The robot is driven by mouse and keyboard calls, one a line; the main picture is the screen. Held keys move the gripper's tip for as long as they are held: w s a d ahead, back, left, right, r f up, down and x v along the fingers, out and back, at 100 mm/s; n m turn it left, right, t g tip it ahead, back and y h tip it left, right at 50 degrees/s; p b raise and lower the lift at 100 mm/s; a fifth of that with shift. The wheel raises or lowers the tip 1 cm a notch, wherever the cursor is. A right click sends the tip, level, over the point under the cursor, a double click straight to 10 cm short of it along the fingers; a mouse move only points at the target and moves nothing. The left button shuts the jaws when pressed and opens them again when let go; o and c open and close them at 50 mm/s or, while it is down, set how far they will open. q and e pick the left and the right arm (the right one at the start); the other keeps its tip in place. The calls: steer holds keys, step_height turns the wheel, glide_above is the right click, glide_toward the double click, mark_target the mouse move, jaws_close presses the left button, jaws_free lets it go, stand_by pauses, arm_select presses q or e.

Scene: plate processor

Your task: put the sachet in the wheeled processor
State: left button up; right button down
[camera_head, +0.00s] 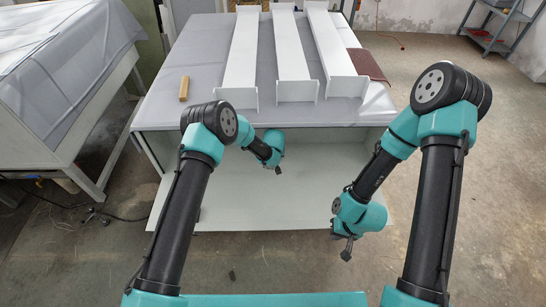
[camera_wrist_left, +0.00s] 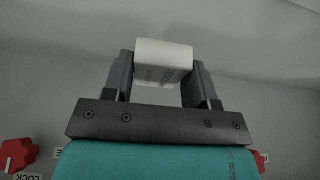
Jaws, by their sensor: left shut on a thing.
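In the left wrist view, the sachet (camera_wrist_left: 163,62), a small white block-like packet with faint grey print, sits between the two dark fingers of my left gripper (camera_wrist_left: 163,78). The fingers are shut on its two sides. In the head view, my left gripper (camera_head: 278,167) is small and dark in front of the open white space under the worktop, and the sachet cannot be made out there. My right gripper (camera_head: 345,248) hangs low near the front edge of the white base panel; its fingers are too small to read. I cannot clearly identify the wheeled processor in either view.
A covered bench (camera_head: 55,70) stands at left. Red knobs (camera_wrist_left: 18,155) show low in the left wrist view, one near "LOCK" lettering.

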arm_select(q)
steer(key=shift+w, duration=0.7)
steer(key=shift+w, duration=0.15)
steer(key=shift+w+f, duration=0.1)
steer(key=shift+w, duration=0.1)
steer(key=shift+f, duration=1.7)
steer(key=shift+f, duration=0.15)
steer(key=o, duration=1)
